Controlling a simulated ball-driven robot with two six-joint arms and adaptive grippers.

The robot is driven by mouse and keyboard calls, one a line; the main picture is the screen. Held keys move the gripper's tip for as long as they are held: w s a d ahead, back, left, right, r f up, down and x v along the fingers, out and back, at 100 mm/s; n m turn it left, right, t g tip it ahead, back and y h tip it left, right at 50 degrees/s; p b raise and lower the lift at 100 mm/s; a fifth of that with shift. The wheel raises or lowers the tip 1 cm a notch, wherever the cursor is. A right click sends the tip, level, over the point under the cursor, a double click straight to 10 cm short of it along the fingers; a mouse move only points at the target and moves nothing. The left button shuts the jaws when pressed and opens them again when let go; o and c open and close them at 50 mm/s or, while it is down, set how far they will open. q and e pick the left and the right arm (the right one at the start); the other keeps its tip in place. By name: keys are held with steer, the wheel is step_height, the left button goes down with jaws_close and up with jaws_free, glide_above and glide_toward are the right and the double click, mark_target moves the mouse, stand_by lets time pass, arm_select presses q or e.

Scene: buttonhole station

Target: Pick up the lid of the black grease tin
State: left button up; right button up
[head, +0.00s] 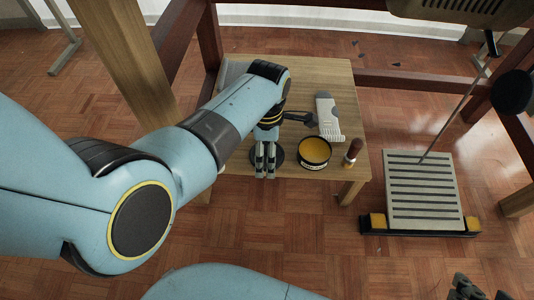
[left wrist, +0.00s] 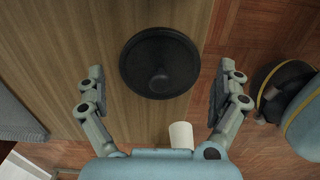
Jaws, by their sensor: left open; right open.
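The black lid (head: 281,156) lies flat on the small wooden table, left of the open grease tin (head: 314,153) with its yellow-orange filling. My left gripper (head: 265,176) is over the lid, pointing down, and hides much of it in the head view. In the left wrist view the round lid (left wrist: 140,62) with its central knob shows whole between the widely spread fingers of my left gripper (left wrist: 160,78). The fingers are open and hold nothing. My right gripper (head: 470,290) is partly in view at the bottom right, open, far from the table.
On the wooden table (head: 325,75), a grey-white tool (head: 328,115) lies behind the tin, and a small wooden-handled item (head: 352,152) stands to its right. A slatted pedal (head: 420,190) is on the floor at right. Wooden frame legs surround the table.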

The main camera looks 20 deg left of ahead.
arm_select(q)
steer(key=c, duration=0.7)
steer(key=shift+r, duration=0.1)
